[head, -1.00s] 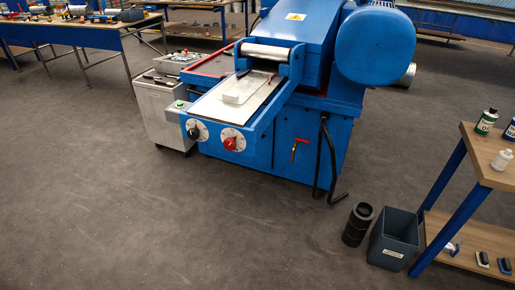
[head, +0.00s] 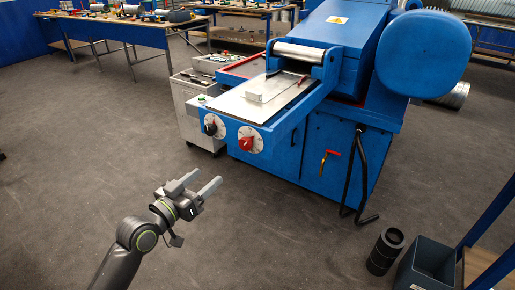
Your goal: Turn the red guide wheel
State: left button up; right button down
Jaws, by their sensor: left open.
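The red guide wheel (head: 246,143) is a small red knob on a round pale dial at the front end of the blue machine's table, right of a similar black knob (head: 210,129). My left gripper (head: 202,181) is open and empty, over the floor in front of the machine. It is left of and nearer than the red wheel, with clear space between them. My right gripper does not show.
The blue machine (head: 318,170) has a red-handled lever (head: 328,155) and a bent black bar (head: 357,175) on its side. A grey cabinet (head: 200,108) stands at its left. A dark bin (head: 425,265) and black cylinder (head: 385,250) stand at lower right. The floor ahead is clear.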

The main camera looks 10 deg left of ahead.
aim_at(244, 146)
pick_arm(q)
jog(key=p+x, duration=0.1)
jog(key=x, duration=1.6)
jog(key=shift+a+f, duration=0.1)
jog(key=c, duration=1)
jog(key=shift+n+p, duration=0.3)
jog(key=shift+n, duration=0.9)
jog(key=shift+n+p, duration=0.8)
jog(key=shift+n, duration=1.4)
